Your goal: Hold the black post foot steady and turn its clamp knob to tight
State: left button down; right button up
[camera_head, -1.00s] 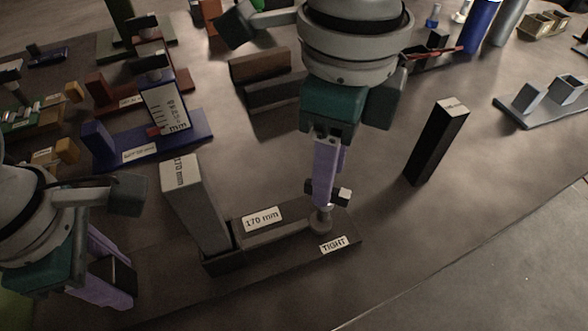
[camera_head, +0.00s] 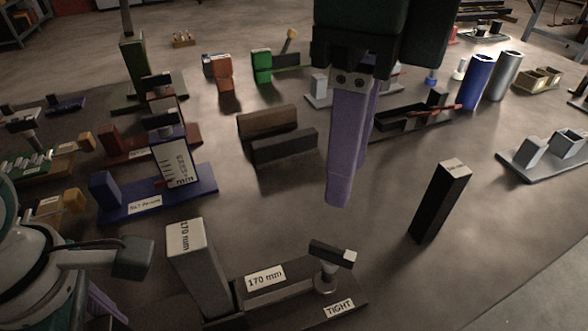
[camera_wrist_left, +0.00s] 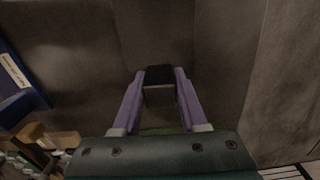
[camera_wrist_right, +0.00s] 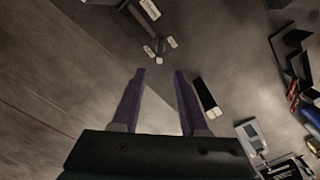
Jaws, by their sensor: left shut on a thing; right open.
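The black post foot (camera_head: 296,288) lies at the front, with "170 mm" and "TIGHT" labels. A grey post (camera_head: 200,270) stands upright in its left part. The clamp knob (camera_head: 326,282) is at its right end, with a dark crossbar ending in a white tip, near the "TIGHT" label (camera_head: 339,308). My right gripper (camera_head: 340,203) is open and empty, above and behind the knob; its fingertips (camera_wrist_right: 160,73) are apart from the knob (camera_wrist_right: 156,48). My left gripper (camera_wrist_left: 160,88) is shut on a dark block (camera_wrist_left: 159,77), seemingly the foot's left end; the head view mostly hides this grip.
A black upright block (camera_head: 440,203) stands right of the foot. A blue stand (camera_head: 160,195) is behind the grey post. Brown and dark blocks (camera_head: 284,146) lie further back. The floor between the foot and the black block is clear.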

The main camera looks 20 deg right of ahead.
aim_at(332, 249)
notch_tip(332, 249, down, 12)
dwell(0.5)
grip_shut()
dwell(0.5)
